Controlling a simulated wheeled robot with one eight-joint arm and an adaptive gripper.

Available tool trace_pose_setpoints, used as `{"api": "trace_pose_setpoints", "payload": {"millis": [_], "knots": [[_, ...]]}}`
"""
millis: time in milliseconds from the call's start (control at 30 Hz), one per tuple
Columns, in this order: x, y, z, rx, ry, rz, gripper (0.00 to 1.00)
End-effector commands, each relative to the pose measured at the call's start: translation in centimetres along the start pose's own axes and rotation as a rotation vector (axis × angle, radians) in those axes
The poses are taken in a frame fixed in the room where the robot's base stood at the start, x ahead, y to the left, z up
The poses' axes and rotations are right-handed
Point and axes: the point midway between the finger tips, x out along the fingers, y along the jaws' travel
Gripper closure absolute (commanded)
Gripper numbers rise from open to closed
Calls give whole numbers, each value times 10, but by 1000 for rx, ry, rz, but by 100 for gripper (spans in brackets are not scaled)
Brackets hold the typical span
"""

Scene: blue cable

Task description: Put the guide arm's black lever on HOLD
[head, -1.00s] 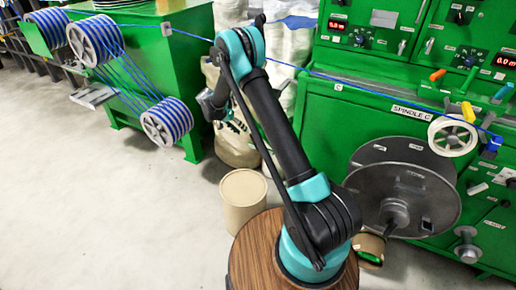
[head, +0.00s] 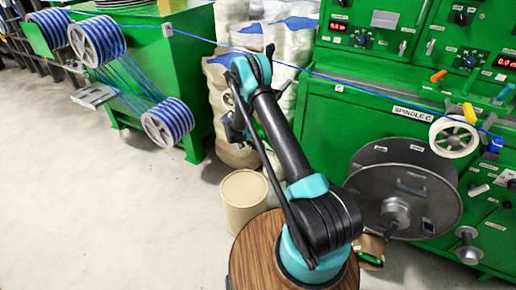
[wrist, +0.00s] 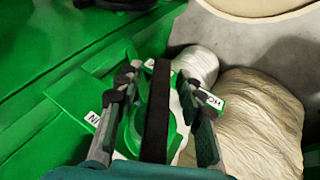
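In the wrist view the guide arm's black lever (wrist: 157,115) is a long dark bar running up the middle of the picture, over a green plate (wrist: 135,125). My gripper (wrist: 160,95) is open, one finger on each side of the lever, with a visible gap on both sides. A white label (wrist: 213,100), probably HOLD, shows partly behind the right finger. Another partly hidden white label (wrist: 93,118) is by the left finger. The lever's exact setting is unclear. In the head view my gripper (head: 234,126) is small beside my forearm, and the lever cannot be made out.
Pale sacks (head: 232,85) stand behind my gripper, also close on the right in the wrist view (wrist: 260,125). A tan drum (head: 243,200) stands below. The green spindle machine (head: 320,115) is at right. A blue cable (head: 350,83) runs across above. Floor at left is clear.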

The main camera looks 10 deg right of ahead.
Motion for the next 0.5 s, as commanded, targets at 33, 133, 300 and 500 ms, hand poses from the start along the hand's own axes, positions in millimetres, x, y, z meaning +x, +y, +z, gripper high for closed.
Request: {"api": "trace_pose_setpoints", "payload": {"millis": [33, 133, 300, 500], "knots": [[1, 0, 0, 0, 0, 0, 62], [2, 0, 0, 0, 0, 0, 62], [2, 0, 0, 0, 0, 0, 65], [2, 0, 0, 0, 0, 0, 89]]}}
